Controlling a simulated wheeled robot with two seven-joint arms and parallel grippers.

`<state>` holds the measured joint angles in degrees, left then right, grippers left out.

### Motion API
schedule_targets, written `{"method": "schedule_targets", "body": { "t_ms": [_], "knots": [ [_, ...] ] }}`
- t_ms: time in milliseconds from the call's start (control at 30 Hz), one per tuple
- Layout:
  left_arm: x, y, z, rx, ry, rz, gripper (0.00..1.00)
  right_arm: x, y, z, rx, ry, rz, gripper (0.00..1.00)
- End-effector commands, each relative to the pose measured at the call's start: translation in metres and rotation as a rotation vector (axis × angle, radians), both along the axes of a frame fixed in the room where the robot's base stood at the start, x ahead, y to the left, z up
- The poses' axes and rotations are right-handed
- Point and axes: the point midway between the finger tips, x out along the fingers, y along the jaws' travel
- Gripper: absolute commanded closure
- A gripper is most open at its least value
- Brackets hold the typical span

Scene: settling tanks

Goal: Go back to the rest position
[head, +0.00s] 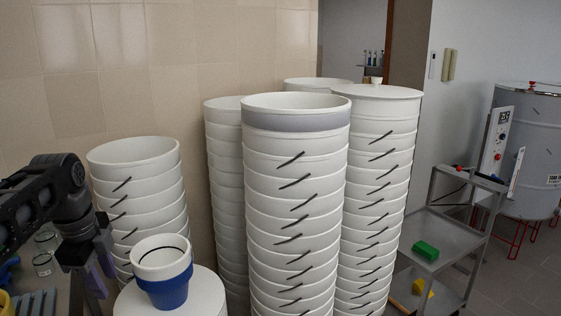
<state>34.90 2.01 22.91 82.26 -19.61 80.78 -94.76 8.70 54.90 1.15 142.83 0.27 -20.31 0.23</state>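My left arm comes in from the left edge, dark grey and black. Its gripper (98,275) points down beside a white cup with a blue band (162,272). The two fingers look apart, with nothing visible between them. The cup stands upright on a white round lid (203,296), to the right of the gripper and apart from it. My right gripper is not in view.
Tall stacks of white buckets (293,195) fill the middle, with another stack (135,160) behind the cup. Glass jars (43,262) stand at the left edge. A metal cart (440,237) with a green block (425,251) and a grey tank (538,150) stand right.

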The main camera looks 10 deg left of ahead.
Motion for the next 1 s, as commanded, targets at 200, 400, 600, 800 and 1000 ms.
{"method": "schedule_targets", "body": {
  "t_ms": [200,400,600,800,1000],
  "knots": [
    [0.019,0.003,0.004,-0.021,-0.085,0.150,0.65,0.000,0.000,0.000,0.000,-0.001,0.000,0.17],
    [0.051,0.001,0.000,-0.081,-0.221,0.332,0.65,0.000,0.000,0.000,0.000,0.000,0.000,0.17],
    [0.092,-0.011,-0.045,-0.233,-0.334,0.584,0.65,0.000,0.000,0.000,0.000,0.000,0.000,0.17],
    [0.125,-0.065,-0.154,-0.499,-0.338,0.914,0.65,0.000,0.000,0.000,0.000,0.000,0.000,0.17],
    [0.102,-0.153,-0.290,-0.727,-0.200,1.277,0.65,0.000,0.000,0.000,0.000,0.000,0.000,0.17]
  ]
}}
